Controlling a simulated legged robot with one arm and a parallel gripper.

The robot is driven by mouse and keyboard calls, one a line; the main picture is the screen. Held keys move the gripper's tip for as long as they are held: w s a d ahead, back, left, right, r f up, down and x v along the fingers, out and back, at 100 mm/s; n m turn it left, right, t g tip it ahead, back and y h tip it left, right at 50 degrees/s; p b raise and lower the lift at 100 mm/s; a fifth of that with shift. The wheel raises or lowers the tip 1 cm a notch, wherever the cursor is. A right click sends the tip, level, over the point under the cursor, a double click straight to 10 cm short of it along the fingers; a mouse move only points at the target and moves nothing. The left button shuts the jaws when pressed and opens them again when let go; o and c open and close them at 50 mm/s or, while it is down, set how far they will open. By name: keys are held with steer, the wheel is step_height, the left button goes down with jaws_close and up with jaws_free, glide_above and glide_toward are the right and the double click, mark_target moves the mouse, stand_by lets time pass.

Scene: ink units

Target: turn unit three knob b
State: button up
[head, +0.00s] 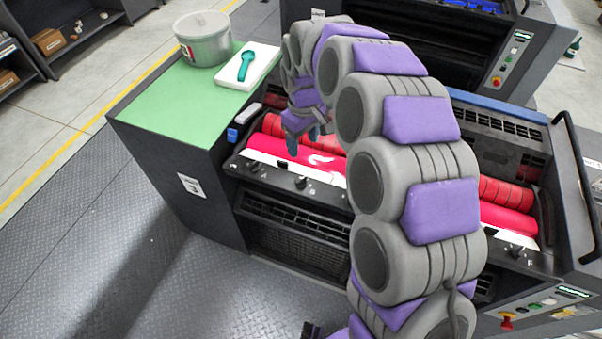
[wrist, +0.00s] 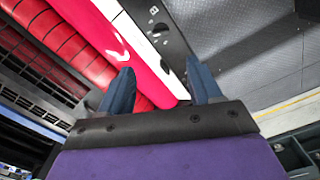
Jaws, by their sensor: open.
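Unit three is the dark press with a "3" label (head: 191,186) on its left end. A row of small black knobs runs along its front strip. Knob b (head: 301,182) seems to be the second from the left; its letter is too small to read surely. My gripper (head: 304,142) hangs above the red rollers, behind that knob and apart from it. In the wrist view my gripper (wrist: 160,86) is open and empty, its two blue fingers spread.
The red rollers (head: 495,190) and pink ink tray (head: 510,220) lie behind the knob strip. A green-topped counter (head: 160,105) at left holds a grey pot (head: 203,42) and a teal tool (head: 246,66) on a white block. My arm hides the middle knobs. The floor (head: 120,260) in front is clear.

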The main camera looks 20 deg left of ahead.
mark_target(302, 179)
steer(key=f, duration=0.4)
steer(key=f+b, duration=0.1)
steer(key=f, duration=0.9)
steer(key=shift+a+f, duration=0.2)
steer(key=shift+a, duration=0.05)
steer(key=shift+d+f, duration=0.5)
steer(key=shift+f, duration=0.15)
steer(key=shift+a+f, duration=0.15)
steer(key=shift+a, duration=0.5)
steer(key=shift+c, duration=1.3)
steer(key=shift+d, duration=0.35)
steer(key=c, duration=0.5)
steer(key=shift+c, duration=1.4)
